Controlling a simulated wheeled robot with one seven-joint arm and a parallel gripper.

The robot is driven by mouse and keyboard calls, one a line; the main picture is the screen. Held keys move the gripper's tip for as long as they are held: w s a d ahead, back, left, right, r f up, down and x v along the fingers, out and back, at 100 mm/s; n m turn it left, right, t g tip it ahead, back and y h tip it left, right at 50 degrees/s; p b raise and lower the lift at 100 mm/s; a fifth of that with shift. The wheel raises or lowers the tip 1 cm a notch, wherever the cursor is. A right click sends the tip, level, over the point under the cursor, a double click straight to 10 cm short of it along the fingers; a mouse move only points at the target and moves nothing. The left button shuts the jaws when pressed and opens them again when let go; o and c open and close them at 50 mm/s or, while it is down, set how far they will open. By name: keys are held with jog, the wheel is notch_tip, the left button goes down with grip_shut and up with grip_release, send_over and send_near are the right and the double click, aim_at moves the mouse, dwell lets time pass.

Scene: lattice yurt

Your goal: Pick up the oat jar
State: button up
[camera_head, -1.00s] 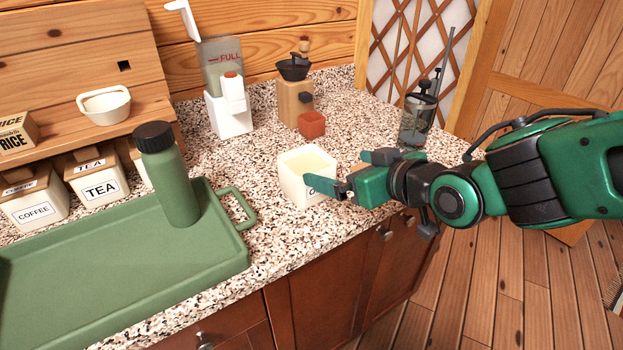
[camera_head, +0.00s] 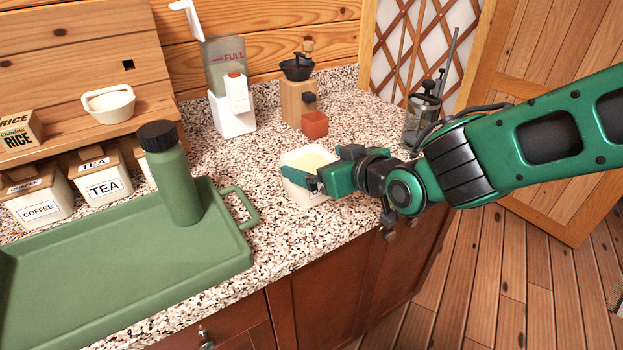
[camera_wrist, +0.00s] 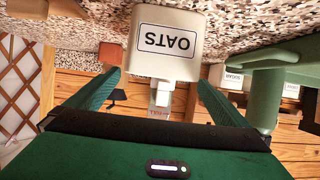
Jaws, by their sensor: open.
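The oat jar (camera_head: 308,196) is a white, square-sided container standing upright on the speckled counter, with a pale top. In the wrist view the jar (camera_wrist: 165,62) appears upside down, its OATS label facing me. My gripper (camera_head: 319,162) is open at the jar's right front side, near rim height. In the head view one finger crosses in front of the jar and the other is by its right back edge. In the wrist view the fingertips (camera_wrist: 160,76) lie to either side of the jar's lower picture edge. I see no clear contact. My fingers hide part of the jar.
A green tray (camera_head: 120,290) with a green bottle (camera_head: 172,180) is left of the jar. A grinder (camera_head: 298,98), a white dispenser (camera_head: 232,110) and a French press (camera_head: 420,118) stand behind. Labelled canisters (camera_head: 104,186) are under the shelf. The counter's front edge is close.

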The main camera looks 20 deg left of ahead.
aim_at(299, 153)
jog(key=shift+x, duration=2)
jog(key=c, duration=2.1)
jog(key=shift+r, duration=0.45)
jog(key=s+a+r, duration=0.1)
jog(key=s+r, duration=0.2)
jog(key=s+a+r, duration=0.1)
jog(key=s+r, duration=0.2)
jog(key=s, duration=0.1)
jog(key=s+a+r, duration=0.2)
jog(key=s+r, duration=0.2)
